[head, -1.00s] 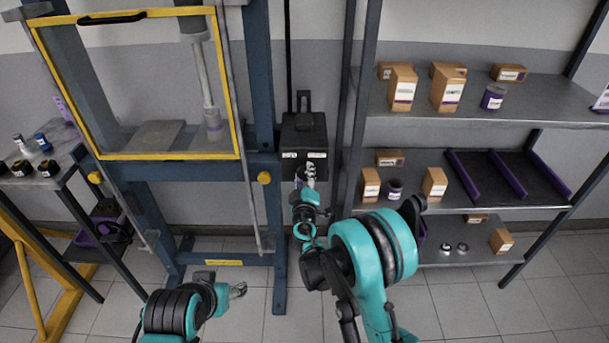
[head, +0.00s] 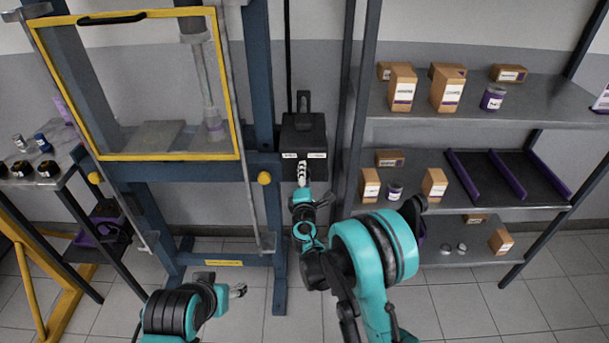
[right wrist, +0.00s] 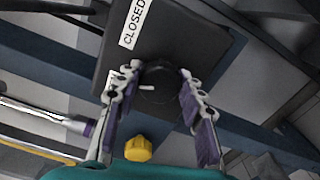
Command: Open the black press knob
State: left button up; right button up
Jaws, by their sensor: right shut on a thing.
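The black press knob (right wrist: 158,85) is on the front of a black box (head: 303,130) beside the press frame. A white mark on the knob points left in the right wrist view, toward a partly hidden white label. A label reading CLOSED (right wrist: 132,22) is at the upper left there. My right gripper (right wrist: 160,75) is shut on the knob, a finger on each side. In the head view my right gripper (head: 302,172) hides the knob. My left gripper (head: 238,290) hangs low, away from the box, too small to tell its opening.
The press (head: 265,80) with a yellow-framed guard (head: 238,100) stands left of the box. A yellow knob (head: 264,178) is close to my right gripper's left. A shelf unit (head: 420,112) with boxes stands at right. A side table (head: 50,182) is at far left.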

jog(key=shift+n, duration=1)
jog(key=o, duration=1.2)
jog(key=shift+c, duration=0.2)
jog(key=shift+s, duration=0.1)
jog(key=s, duration=1.1)
jog(key=shift+s, duration=0.4)
